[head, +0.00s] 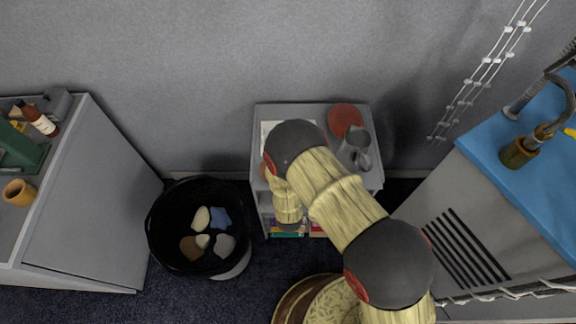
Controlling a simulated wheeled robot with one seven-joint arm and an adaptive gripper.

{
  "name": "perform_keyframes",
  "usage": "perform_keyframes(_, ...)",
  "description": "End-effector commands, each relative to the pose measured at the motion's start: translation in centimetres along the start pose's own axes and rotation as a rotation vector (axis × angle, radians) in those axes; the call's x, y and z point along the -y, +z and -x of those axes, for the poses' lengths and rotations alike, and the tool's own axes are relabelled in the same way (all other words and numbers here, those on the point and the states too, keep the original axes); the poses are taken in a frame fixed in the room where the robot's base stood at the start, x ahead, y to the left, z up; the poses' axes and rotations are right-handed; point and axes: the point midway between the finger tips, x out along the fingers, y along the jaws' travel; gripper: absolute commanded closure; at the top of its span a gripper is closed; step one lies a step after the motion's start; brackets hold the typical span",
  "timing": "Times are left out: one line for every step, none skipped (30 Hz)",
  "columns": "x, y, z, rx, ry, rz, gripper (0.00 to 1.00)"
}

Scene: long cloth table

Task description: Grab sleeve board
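I cannot pick out a sleeve board in the head view. My arm reaches up from the bottom right over a small grey shelf unit (292,112) and bends back down in front of it. The arm hides the middle of the unit's top. A pale flat thing (268,130) shows partly beside the arm on that top; I cannot tell what it is. My gripper's fingers do not show; only the arm's links and dark joints are seen.
A red-brown round thing (344,118) and a grey metal jug (356,150) stand on the unit's right side. A black bin (160,232) with several stone-like pieces is at left. A grey cabinet (95,200) and a blue-topped bench (500,150) flank the space.

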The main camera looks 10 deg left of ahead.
Motion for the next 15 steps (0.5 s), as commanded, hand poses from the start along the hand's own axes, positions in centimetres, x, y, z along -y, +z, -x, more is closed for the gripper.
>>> perform_keyframes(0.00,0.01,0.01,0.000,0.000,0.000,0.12)
perform_keyframes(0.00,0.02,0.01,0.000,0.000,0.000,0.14)
perform_keyframes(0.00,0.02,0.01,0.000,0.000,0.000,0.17)
perform_keyframes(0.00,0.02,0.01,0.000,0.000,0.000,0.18)
perform_keyframes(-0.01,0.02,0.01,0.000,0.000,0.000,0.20)
perform_keyframes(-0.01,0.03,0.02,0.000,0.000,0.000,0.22)
perform_keyframes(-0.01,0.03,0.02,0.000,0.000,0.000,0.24)
perform_keyframes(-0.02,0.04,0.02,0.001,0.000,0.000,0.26)
perform_keyframes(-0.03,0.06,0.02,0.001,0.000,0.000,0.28)
perform_keyframes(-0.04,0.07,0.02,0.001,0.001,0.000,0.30)
perform_keyframes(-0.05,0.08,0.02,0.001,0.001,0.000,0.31)
perform_keyframes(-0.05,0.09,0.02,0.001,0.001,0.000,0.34)
perform_keyframes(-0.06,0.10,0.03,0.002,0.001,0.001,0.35)
perform_keyframes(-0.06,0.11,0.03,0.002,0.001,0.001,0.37)
perform_keyframes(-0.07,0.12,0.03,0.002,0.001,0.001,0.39)
